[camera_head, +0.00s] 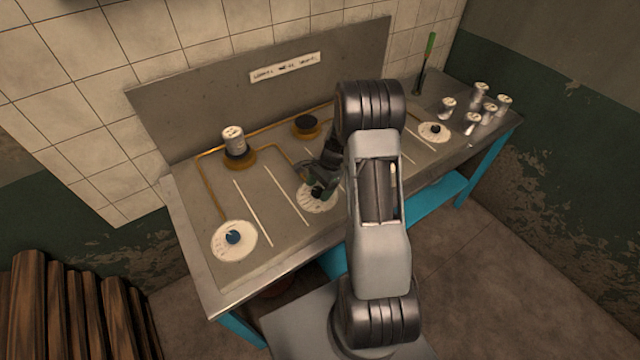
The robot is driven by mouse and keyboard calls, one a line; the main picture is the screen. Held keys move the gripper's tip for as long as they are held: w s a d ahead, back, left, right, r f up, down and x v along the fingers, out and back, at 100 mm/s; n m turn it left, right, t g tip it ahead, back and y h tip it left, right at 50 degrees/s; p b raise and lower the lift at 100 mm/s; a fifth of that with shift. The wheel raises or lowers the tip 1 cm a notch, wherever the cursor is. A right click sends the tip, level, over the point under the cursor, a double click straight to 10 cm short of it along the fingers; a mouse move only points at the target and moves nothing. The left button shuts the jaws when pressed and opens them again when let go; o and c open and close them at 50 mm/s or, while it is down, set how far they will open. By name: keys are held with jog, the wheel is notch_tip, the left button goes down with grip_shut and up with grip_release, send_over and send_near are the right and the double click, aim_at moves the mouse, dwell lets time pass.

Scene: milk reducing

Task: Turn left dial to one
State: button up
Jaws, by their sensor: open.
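The left dial (224,249) is a round white plate with a dark blue knob (233,237) at the table's front left corner. Its markings are too small to read. A middle dial (311,203) with a dark knob lies further right, partly hidden by my gripper. A right dial (434,131) shows beyond my arm. My gripper (318,186) is open, low over the middle dial and to the right of the left dial. I cannot tell whether its fingers touch the middle knob.
A metal can (233,140) stands on a left burner (241,160). Another burner (306,127) is empty. Several cans (473,123) and a green-handled tool (429,50) are at the table's right end. The panel between the left and middle dials is flat, with white lines.

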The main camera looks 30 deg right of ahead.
jog(key=s+b+v, duration=0.1)
jog(key=v, duration=1.2)
jog(key=shift+w+r, duration=0.45)
